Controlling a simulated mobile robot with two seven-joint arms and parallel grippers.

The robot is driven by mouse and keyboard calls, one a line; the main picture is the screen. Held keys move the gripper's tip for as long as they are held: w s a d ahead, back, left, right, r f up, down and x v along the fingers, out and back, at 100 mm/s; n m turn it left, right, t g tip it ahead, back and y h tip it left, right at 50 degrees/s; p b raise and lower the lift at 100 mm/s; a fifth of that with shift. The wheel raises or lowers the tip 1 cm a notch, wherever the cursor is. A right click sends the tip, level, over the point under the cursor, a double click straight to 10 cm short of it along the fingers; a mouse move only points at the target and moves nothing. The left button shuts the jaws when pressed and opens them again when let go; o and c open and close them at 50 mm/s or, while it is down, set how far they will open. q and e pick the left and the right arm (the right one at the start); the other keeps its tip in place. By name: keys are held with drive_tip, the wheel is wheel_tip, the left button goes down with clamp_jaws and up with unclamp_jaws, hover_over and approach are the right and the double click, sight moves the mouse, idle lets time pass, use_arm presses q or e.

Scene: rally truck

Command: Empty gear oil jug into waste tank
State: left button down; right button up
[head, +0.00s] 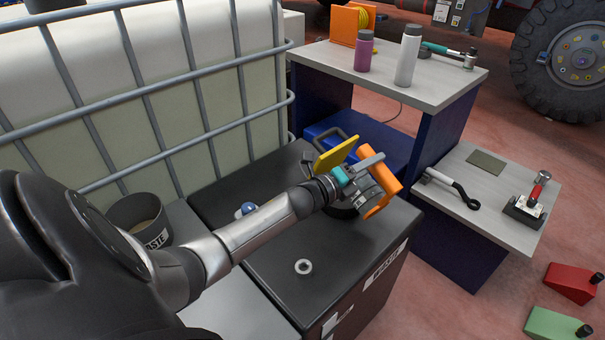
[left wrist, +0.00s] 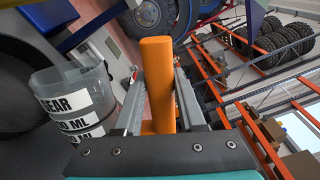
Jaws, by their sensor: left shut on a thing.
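My left gripper (head: 372,180) is shut on an upright orange handle (left wrist: 160,85), which also shows in the head view (head: 383,190). A clear jug with white bands reading GEAR and ML (left wrist: 75,100) is beside that handle in the left wrist view; I cannot make out the join. In the head view my gripper hides most of the jug. The gripper is over the back right part of a black box-like tank (head: 315,295) with white labels on its side. I cannot tell how full the jug is. My right gripper is not in view.
A large caged white tank (head: 90,110) stands behind on the left. A dark bucket marked WASTE (head: 125,208) is at left. A pale ring (head: 303,267) lies on the black top. A grey bench (head: 455,85) with bottles and a lower grey table (head: 490,220) with tools stand at right.

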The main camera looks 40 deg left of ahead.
sight(357, 152)
use_arm(q)
drive_tip(key=shift+a+r, duration=0.1)
drive_tip(key=shift+w+a+r+n, duration=0.1)
drive_tip(key=shift+w+a+n, duration=0.1)
drive_tip(key=shift+a+n, duration=0.35)
drive_tip(key=shift+a, duration=0.1)
idle(1.3)
drive_tip(key=shift+w+a+r+n+p, duration=0.15)
drive_tip(key=shift+a+r+n+p, duration=0.2)
drive_tip(key=shift+a+n, duration=0.2)
drive_tip(key=shift+a, duration=0.1)
idle(1.2)
drive_tip(key=shift+w+a+r+n, duration=0.15)
drive_tip(key=shift+a+n, duration=0.45)
drive_tip(key=shift+a, duration=0.05)
idle(0.9)
